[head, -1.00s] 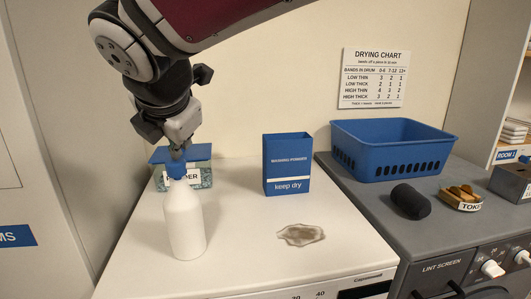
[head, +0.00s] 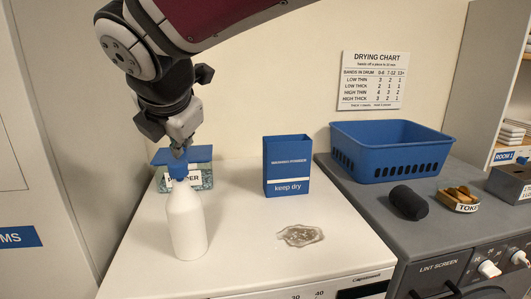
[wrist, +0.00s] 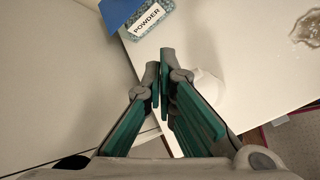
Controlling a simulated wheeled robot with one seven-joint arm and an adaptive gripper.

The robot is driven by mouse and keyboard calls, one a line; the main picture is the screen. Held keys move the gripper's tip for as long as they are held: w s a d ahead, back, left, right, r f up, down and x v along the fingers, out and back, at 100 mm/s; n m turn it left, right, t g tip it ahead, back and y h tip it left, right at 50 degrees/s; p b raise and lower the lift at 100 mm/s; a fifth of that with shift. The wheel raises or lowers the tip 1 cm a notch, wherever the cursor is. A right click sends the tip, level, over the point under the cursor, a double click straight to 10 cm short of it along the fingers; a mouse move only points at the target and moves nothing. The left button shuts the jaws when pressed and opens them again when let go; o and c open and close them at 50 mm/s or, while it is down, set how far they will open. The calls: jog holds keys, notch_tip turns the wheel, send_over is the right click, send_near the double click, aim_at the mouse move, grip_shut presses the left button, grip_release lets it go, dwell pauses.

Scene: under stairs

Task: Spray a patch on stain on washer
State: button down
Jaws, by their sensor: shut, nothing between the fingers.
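A white spray bottle (head: 187,222) with a blue head (head: 178,168) stands upright on the left part of the white washer top (head: 250,262). My gripper (head: 180,153) is directly above the blue head, pointing down, its fingers shut and empty. I cannot tell whether the fingertips touch the head. In the wrist view the fingers (wrist: 163,78) are together, and part of the white bottle (wrist: 208,88) shows behind them. The stain (head: 301,235) lies flat on the washer top, right of the bottle. It looks pale, with a glossy wet patch; part of it shows in the wrist view (wrist: 306,28).
A powder box (head: 200,178) with a blue lid stands behind the bottle. A blue washing powder carton (head: 287,165) stands behind the stain. On the grey dryer at right are a blue basket (head: 390,150), a dark cylinder (head: 409,202) and a token tray (head: 463,207).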

aim_at(182, 161)
jog(key=shift+r+p, duration=1.8)
jog(key=shift+r, duration=1.2)
jog(key=s+d+f+m+h, duration=0.1)
jog(key=s+d+m, duration=0.1)
jog(key=d+m, duration=0.5)
jog(key=s+d+f+m+g+h, duration=0.1)
jog(key=s+d+f+m, duration=0.15)
jog(key=d, duration=0.75)
jog(key=s+d+f+m+h, duration=0.1)
jog(key=s+d+m, duration=0.1)
jog(key=d+m, duration=0.55)
jog(key=s+d+f+m+g, duration=0.1)
jog(key=s+d+f+m, duration=0.3)
jog(key=s+d+m, duration=0.2)
jog(key=s+d+f+m+g+b, duration=0.1)
jog(key=s+d+f+m, duration=0.4)
jog(key=s+d+m, duration=0.1)
jog(key=s+m, duration=0.1)
jog(key=s, duration=0.1)
jog(key=shift+s+d+f+m, duration=0.2)
jog(key=shift+s+f+m, duration=0.1)
jog(key=shift+s+m, duration=0.1)
